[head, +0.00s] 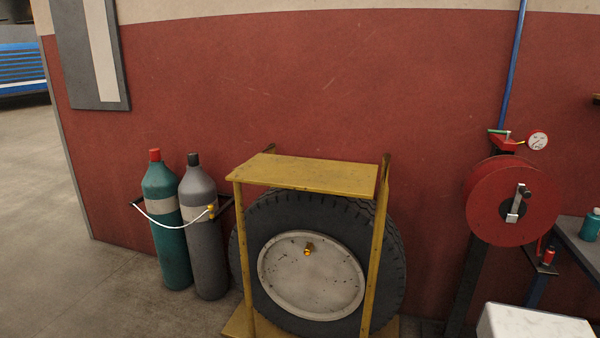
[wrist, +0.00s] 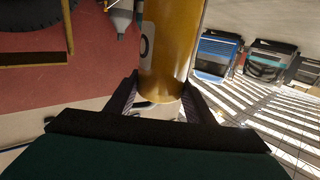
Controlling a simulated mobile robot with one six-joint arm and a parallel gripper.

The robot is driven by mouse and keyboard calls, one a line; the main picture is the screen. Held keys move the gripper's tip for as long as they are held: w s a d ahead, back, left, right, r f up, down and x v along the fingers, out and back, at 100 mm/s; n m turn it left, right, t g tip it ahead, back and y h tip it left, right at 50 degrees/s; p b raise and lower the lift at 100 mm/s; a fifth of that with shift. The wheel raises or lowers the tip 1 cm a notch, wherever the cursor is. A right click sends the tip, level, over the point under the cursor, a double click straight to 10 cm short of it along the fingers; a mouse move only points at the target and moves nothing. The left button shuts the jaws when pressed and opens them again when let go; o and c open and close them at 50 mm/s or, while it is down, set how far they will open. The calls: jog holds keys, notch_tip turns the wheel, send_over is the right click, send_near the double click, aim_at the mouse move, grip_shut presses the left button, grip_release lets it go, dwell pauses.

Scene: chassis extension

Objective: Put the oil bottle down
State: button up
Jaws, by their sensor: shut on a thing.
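The oil bottle (wrist: 172,45) is a golden-yellow cylinder with part of a dark mark on a pale patch at its left side. It fills the upper middle of the wrist view, and its top end runs out of the frame. My gripper (wrist: 162,100) is shut on it, with one dark finger on each side near the lower end in the picture. No surface touching the bottle is visible. Neither the gripper nor the held bottle shows in the head view.
In the head view, a yellow stand (head: 310,175) holds a big tyre (head: 390,245). Green (head: 165,215) and grey (head: 203,235) gas cylinders stand to its left. A red hose reel (head: 490,205) and a bench (head: 578,245) with a teal bottle (head: 591,225) are at right. Floor at left is clear.

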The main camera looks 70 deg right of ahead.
jog(key=w+d+r+m+g+h+p, duration=0.1)
jog(key=d+r+g, duration=0.15)
jog(key=d, duration=0.95)
jog(key=w+d+r+m+g+h+p, duration=0.15)
jog(key=d+r, duration=0.25)
jog(key=d, duration=0.8)
jog(key=s+d+r+m+g+p, duration=0.1)
jog(key=s+d+r, duration=0.15)
jog(key=d, duration=0.45)
jog(key=s+d+r, duration=0.1)
jog(key=d+r, duration=0.2)
jog(key=d, duration=0.4)
jog(key=s+d+r+m+g+p, duration=0.1)
jog(key=s+d+r, duration=0.15)
jog(key=d, duration=0.45)
jog(key=s+d+r+m+g+p, duration=0.1)
jog(key=s+d+r+g, duration=0.1)
jog(key=s+d+r, duration=0.9)
jog(key=s+d+r+m+g+h+p, duration=0.1)
jog(key=s+d+r+g, duration=0.1)
jog(key=s+d+r, duration=0.9)
jog(key=s+d, duration=0.7)
jog(key=shift+d+p, duration=0.3)
jog(key=shift+p, duration=0.05)
jog(key=shift+m+h, duration=0.25)
